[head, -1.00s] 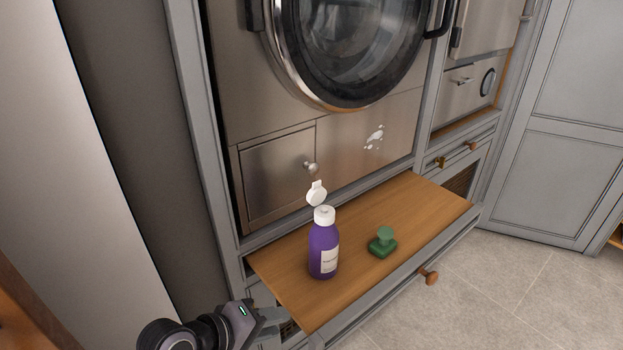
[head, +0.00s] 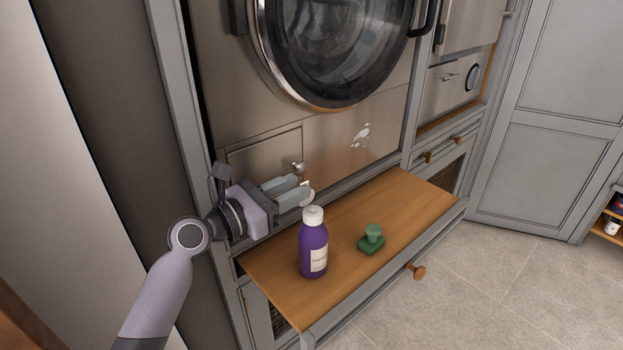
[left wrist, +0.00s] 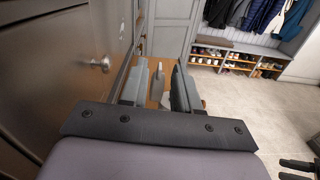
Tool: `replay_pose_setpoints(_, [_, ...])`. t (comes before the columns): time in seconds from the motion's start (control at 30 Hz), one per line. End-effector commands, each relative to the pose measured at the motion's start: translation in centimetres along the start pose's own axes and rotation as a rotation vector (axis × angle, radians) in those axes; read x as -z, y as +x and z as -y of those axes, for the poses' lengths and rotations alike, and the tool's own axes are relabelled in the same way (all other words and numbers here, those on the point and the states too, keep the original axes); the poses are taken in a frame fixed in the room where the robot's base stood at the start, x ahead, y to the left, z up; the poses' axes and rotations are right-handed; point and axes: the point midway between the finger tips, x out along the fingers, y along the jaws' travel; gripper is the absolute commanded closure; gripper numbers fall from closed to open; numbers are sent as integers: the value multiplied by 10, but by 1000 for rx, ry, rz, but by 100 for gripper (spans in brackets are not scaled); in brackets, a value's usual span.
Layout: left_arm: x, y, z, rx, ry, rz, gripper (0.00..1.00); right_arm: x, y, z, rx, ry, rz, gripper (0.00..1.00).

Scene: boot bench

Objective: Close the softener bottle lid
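The purple softener bottle (head: 313,250) stands upright on the wooden pull-out shelf, its white cap (head: 313,215) on top. The white flip lid (head: 308,198) stands open above the cap and is partly hidden by my left gripper. My left gripper (head: 303,188) is level with the lid, at the bottle's upper left, with its fingers apart. In the left wrist view, the left gripper (left wrist: 158,88) shows a gap with a pale piece, likely the lid, between the fingers; I cannot tell whether they touch it. Dark prongs at that view's lower right may be my right gripper (left wrist: 298,170).
A green scrubbing brush (head: 372,240) stands on the wooden shelf (head: 410,200), right of the bottle. The steel washer front with a small knob (head: 298,167) rises close behind the gripper. The shelf's right part is clear.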

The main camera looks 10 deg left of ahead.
Motion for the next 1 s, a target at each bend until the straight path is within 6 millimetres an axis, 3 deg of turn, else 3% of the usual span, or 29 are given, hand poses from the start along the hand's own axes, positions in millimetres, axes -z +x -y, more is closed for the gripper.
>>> replay_pose_setpoints(0.3, [0,42,0,0,3,0,69,-2,2,0,0,0,-2,57])
replay_pose_setpoints(0.73, [0,52,0,0,5,-2,69,-2,2,0,0,0,-2,57])
replay_pose_setpoints(0.77, [0,51,0,0,5,-2,76,-2,2,0,0,0,-3,57])
replay_pose_setpoints(0.83, [0,51,0,0,5,-2,98,-2,2,0,0,0,-3,57])
replay_pose_setpoints(1.0, [0,51,0,0,5,-2,100,-1,2,0,0,0,-3,57])
